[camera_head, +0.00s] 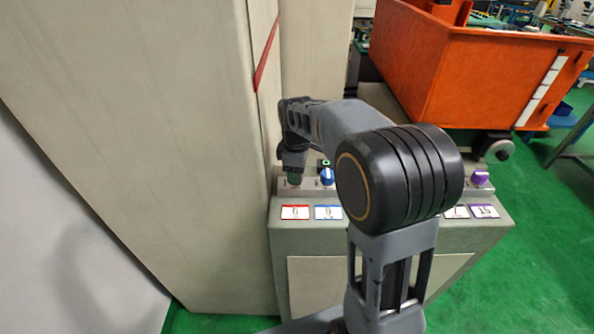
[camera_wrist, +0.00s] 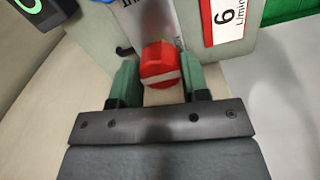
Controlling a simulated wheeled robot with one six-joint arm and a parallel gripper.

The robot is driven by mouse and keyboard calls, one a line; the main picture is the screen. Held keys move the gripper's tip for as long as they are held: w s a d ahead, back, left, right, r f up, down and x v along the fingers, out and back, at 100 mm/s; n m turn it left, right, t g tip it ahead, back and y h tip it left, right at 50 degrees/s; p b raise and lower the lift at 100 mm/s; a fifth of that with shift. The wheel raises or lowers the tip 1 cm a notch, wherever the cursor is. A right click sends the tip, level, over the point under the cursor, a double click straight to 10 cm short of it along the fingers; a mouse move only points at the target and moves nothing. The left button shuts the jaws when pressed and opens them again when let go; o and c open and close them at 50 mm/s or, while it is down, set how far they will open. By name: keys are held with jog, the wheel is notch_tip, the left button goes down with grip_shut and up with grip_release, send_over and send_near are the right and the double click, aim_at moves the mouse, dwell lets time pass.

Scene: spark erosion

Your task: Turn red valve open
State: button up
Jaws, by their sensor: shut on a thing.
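The red valve (camera_wrist: 161,65) is a round red knob with a pale stripe across its face, in the upper middle of the wrist view. The two green fingers of my gripper (camera_wrist: 161,83) stand on its left and right sides, shut on it. The stripe lies nearly level between the fingers. In the head view my gripper (camera_head: 294,179) points down at the left end of the panel, and hides the red valve there. A red-edged label (camera_wrist: 224,17) reading 6 L/min is beside the valve; it also shows in the head view (camera_head: 295,212).
A blue valve (camera_head: 327,177) with a blue-edged label (camera_head: 328,212) stands just right of my gripper. A purple valve (camera_head: 480,178) is at the panel's right end. My arm hides the panel's middle. A tall beige cabinet (camera_head: 150,130) rises close on the left. An orange cart (camera_head: 470,75) stands behind.

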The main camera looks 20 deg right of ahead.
dwell(0.5)
jog(key=o, duration=0.9)
jog(key=shift+o, duration=0.2)
notch_tip(320, 180, up, 14)
jog(key=shift+p, duration=0.3)
jog(key=shift+f, duration=0.1)
